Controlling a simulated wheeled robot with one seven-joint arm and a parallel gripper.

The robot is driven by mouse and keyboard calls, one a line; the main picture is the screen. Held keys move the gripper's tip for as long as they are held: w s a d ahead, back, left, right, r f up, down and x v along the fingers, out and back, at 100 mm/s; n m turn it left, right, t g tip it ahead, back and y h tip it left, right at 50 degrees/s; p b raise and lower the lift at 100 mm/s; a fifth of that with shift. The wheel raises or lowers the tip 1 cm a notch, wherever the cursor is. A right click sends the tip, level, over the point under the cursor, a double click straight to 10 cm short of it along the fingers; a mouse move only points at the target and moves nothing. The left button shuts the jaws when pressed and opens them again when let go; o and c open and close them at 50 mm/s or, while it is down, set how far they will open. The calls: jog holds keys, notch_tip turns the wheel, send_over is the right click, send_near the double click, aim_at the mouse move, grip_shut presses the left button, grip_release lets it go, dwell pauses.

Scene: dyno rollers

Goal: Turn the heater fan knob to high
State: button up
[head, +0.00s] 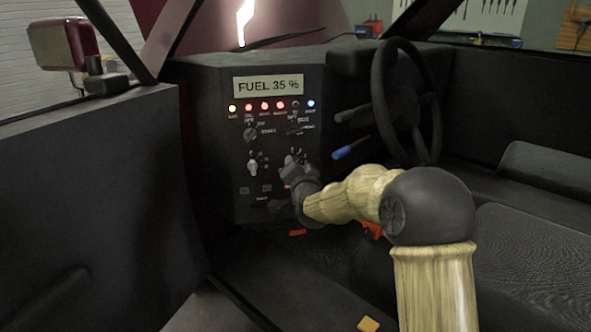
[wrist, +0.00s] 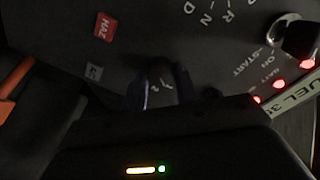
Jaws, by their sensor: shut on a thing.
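The black dashboard panel (head: 217,150) carries several knobs below its display. My gripper (head: 291,172) reaches the lower right of the panel from the front right. It is shut on a knob there, which I take for the heater fan knob (head: 290,159); only its pale upper part shows above the jaws. In the wrist view the fingers (wrist: 160,90) stand on either side of a dark spot with small pale marks, one like a 2. The knob's pointer and the setting it points at are hidden or too dark to read. A second pale knob (head: 253,163) sits to its left.
The display (head: 269,85) reads FUEL 35 %, above a row of small lights. Two black selectors (head: 250,133) sit below them. The steering wheel (head: 405,100) and a blue-tipped stalk (head: 350,149) stand to the right. A red HAZ button (wrist: 103,27) shows near the fingers.

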jog(key=m+b, duration=0.2)
jog(key=m, duration=0.4)
jog(key=m+b, duration=0.2)
jog(key=m, duration=0.5)
jog(key=shift+d+f+m+g+y, duration=0.2)
jog(key=shift+m+g+y, duration=0.1)
jog(key=shift+y, duration=0.1)
jog(key=o, duration=1)
jog(key=shift+a+r, duration=0.1)
jog(key=p+v, duration=0.4)
jog(key=v, duration=1.3)
jog(key=shift+s+p, duration=0.25)
jog(key=shift+p, duration=0.15)
